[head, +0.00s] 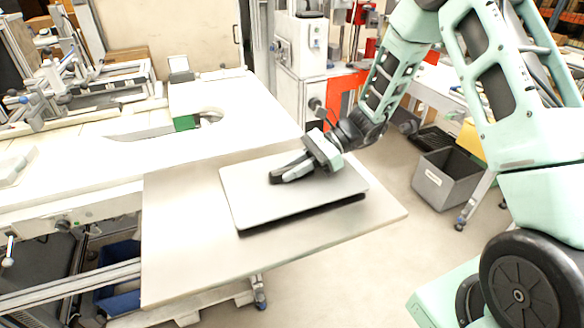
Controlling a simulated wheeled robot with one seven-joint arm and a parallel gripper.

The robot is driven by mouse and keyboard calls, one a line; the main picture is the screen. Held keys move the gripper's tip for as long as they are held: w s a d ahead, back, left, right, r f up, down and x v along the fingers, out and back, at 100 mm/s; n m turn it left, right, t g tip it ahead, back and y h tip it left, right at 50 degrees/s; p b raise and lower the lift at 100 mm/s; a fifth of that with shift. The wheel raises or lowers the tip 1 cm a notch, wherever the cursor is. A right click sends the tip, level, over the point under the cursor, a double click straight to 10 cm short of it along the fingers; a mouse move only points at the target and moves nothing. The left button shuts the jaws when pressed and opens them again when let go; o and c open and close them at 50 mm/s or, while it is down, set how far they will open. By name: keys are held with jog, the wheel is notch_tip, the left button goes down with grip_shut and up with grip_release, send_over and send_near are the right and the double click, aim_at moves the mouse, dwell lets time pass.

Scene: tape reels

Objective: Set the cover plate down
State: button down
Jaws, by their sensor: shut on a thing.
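The cover plate (250,199) is a flat, light grey rectangle with rounded corners. It is roughly level over the metal table top (190,262). A dark band shows under its front edge; I cannot tell whether this is shadow, a gap or a dark part beneath, nor whether the plate touches the table. My gripper (280,175) is over the plate's upper middle, with its dark fingers lying low against it, and is shut on it. The exact place of the grip is hidden by the fingers.
A white workbench (245,105) adjoins the metal table at the back, with a green block (185,123) on it. Bare metal surrounds the plate at left and front. A grey bin (447,180) stands beyond the table at right.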

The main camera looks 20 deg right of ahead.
jog(key=shift+f, duration=0.15)
jog(key=c, duration=1.3)
grip_release()
